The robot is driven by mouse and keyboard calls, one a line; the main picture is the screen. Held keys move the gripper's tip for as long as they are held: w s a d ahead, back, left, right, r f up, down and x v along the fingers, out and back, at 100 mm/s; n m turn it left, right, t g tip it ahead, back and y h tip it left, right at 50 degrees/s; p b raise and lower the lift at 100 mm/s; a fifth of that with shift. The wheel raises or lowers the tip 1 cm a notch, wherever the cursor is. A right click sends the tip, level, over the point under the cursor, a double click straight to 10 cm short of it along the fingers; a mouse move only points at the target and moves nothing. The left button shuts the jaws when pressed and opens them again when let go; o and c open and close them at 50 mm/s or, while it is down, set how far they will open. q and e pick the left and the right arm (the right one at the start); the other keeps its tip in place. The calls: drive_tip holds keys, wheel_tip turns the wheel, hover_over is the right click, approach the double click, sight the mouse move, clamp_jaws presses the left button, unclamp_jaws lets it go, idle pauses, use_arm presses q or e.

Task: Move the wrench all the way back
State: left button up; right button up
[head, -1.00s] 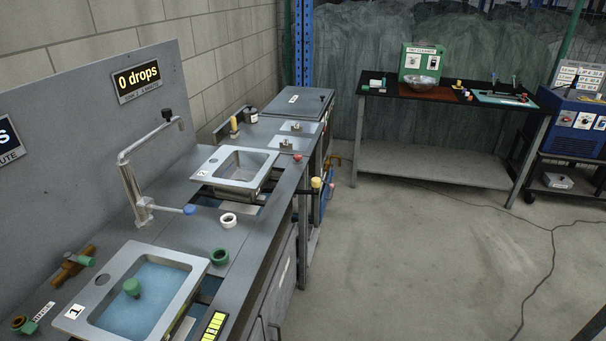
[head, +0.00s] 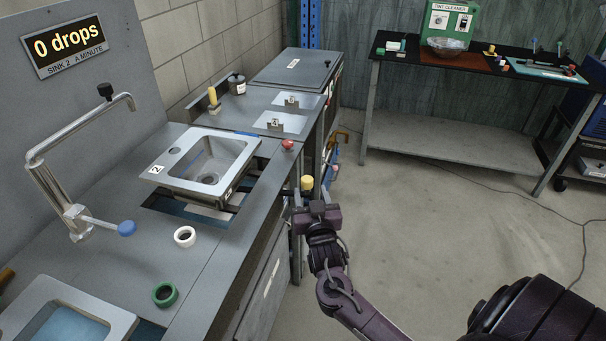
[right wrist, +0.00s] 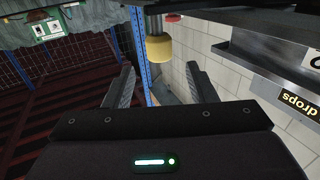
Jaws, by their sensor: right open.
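A yellow-ended bar (head: 307,183), which looks like the wrench's handle, sticks out at the front edge of the counter, beside sink 2. The yellow end also shows in the right wrist view (right wrist: 158,48), as a cylinder on a grey shaft. Its far end is hidden under the counter. My right gripper (head: 316,208) is just in front of and below the yellow end. In the right wrist view its fingers (right wrist: 159,75) are open and empty, with the yellow end between their lines and a little beyond the tips. My left gripper is not in view.

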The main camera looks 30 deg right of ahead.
sight(308, 183)
drive_tip(key=x, duration=0.6)
drive_tip(key=shift+w+p, duration=0.2)
drive_tip(key=shift+p, duration=0.15)
clamp_jaws()
